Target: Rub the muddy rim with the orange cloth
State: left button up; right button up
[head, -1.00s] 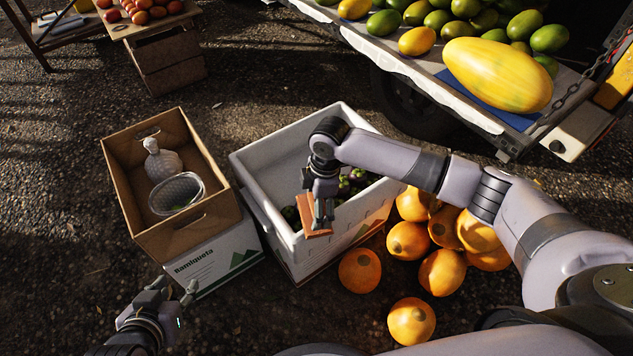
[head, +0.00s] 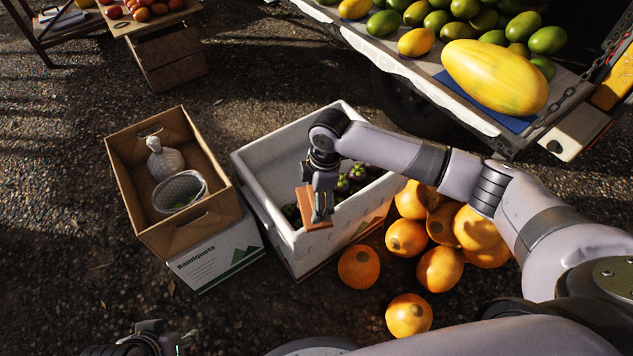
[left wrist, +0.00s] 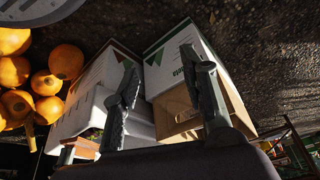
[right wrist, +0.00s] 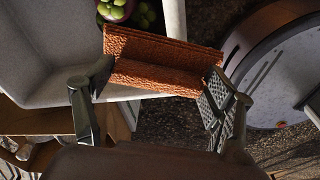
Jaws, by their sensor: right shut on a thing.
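The orange cloth (head: 305,203) is a folded, rough-textured pad. My right gripper (head: 322,212) is shut on it, and the right wrist view shows the cloth (right wrist: 160,62) between the two fingers. The gripper hangs over the near rim of the white crate (head: 272,170), with the cloth at that rim. I cannot tell whether the cloth touches it. I cannot make out mud on the rim; cloth and gripper cover part of it. My left gripper (left wrist: 159,62) is open and empty, low at the bottom left of the head view.
Dark fruit (head: 357,172) lies inside the crate. A cardboard box (head: 130,185) with a netted packet and basket stands left of it. Several orange squashes (head: 408,314) lie on the ground to the right. A truck bed (head: 480,100) with fruit is behind. Ground at the left is clear.

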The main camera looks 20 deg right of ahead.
jog(key=shift+r, duration=0.15)
jog(key=shift+r+p, duration=0.65)
jog(key=shift+p, duration=0.2)
jog(key=shift+r+p, duration=0.7)
jog(key=shift+p, duration=0.2)
jog(key=shift+r, duration=0.15)
jog(key=shift+r+p, duration=0.45)
jog(key=shift+p, duration=0.35)
pick_arm(q)
notch_tip(320, 180, down, 16)
jog(key=g+p, duration=0.1)
jog(key=shift+s+d, duration=0.3)
jog(key=shift+s, duration=0.1)
pick_arm(e)
jog(key=shift+r, duration=0.45)
jog(key=shift+r, duration=0.1)
